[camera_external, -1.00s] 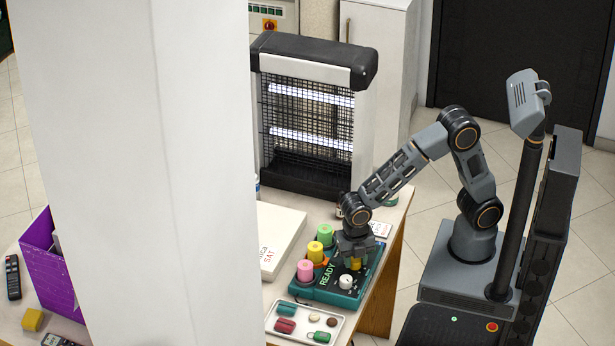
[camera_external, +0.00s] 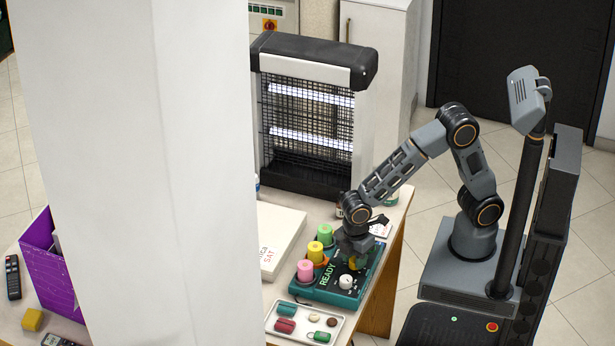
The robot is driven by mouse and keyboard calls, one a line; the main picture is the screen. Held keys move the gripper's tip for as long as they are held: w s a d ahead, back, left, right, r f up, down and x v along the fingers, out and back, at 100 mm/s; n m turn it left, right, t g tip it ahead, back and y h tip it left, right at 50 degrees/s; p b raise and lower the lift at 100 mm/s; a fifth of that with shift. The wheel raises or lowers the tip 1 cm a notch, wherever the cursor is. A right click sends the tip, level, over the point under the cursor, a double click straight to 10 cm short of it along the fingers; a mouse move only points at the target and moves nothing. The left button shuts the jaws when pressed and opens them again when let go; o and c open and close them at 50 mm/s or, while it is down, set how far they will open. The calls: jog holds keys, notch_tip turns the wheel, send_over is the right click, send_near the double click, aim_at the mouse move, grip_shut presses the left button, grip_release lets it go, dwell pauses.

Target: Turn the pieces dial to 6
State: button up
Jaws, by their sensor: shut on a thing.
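A dark green panel (camera_external: 322,294) marked READY lies on the table near its right edge. It bears a yellow knob (camera_external: 354,263) and a white knob (camera_external: 346,282) on its right side. My gripper (camera_external: 355,258) points down and is shut on the yellow knob, hiding much of it. The white knob stands free just in front of it. Dial markings and the pointed-to number are too small to read, and I cannot tell which knob is labelled pieces.
A white tray (camera_external: 297,340) with small items lies in front. A white box (camera_external: 279,238) lies left. A caged lamp unit (camera_external: 305,130) stands behind. A white pillar (camera_external: 150,170) blocks the left.

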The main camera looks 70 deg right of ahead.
jog(key=m, duration=0.6)
jog(key=shift+m, duration=0.3)
jog(key=m+p, duration=0.1)
jog(key=m, duration=1.1)
jog(key=shift+d+m+t, duration=0.1)
jog(key=shift+m+t, duration=0.2)
jog(key=m, duration=0.5)
jog(key=shift+m, duration=0.3)
jog(key=o, duration=0.9)
jog(key=shift+r, duration=0.1)
jog(key=r, duration=0.9)
jog(key=r+p, duration=0.1)
jog(key=r, duration=0.3)
jog(key=shift+s+d+r, duration=0.15)
jog(key=shift+s+r, duration=0.1)
jog(key=shift+r, duration=0.1)
